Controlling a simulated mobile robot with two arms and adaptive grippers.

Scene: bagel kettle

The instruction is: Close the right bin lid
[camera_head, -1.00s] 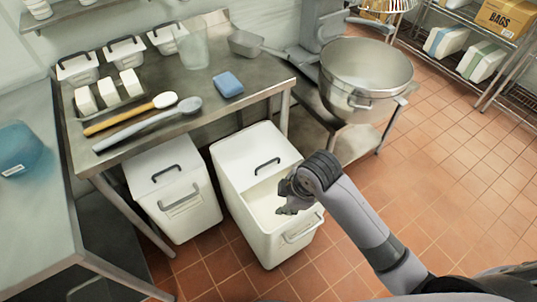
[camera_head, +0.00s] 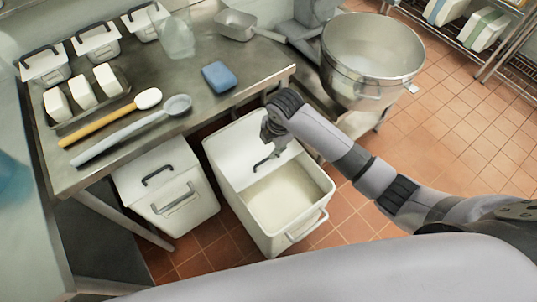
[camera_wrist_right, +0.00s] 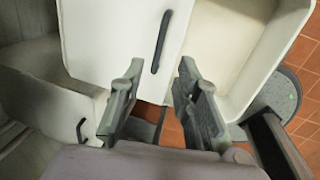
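The right bin (camera_head: 309,217) is a white bin standing on the floor. Its lid (camera_head: 228,153) covers the rear part. The front part is open and shows pale, powdery contents (camera_head: 283,200). A dark handle (camera_head: 262,162) sits on the lid, partly hidden by my right gripper (camera_head: 271,147), which hovers at it. In the right wrist view the lid (camera_wrist_right: 115,35) and its dark bar handle (camera_wrist_right: 161,42) lie ahead of my right gripper (camera_wrist_right: 160,92). Its two fingers are spread with nothing between them; the handle appears beyond the fingertips. My left gripper is not in view.
A second white bin (camera_head: 178,210) with its lid on stands close to the left. The steel table (camera_head: 200,100) overhangs behind the bins and holds tubs, two long-handled utensils and a blue sponge (camera_head: 219,77). A large mixer bowl (camera_head: 368,65) stands at the right. Tiled floor is open beyond it.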

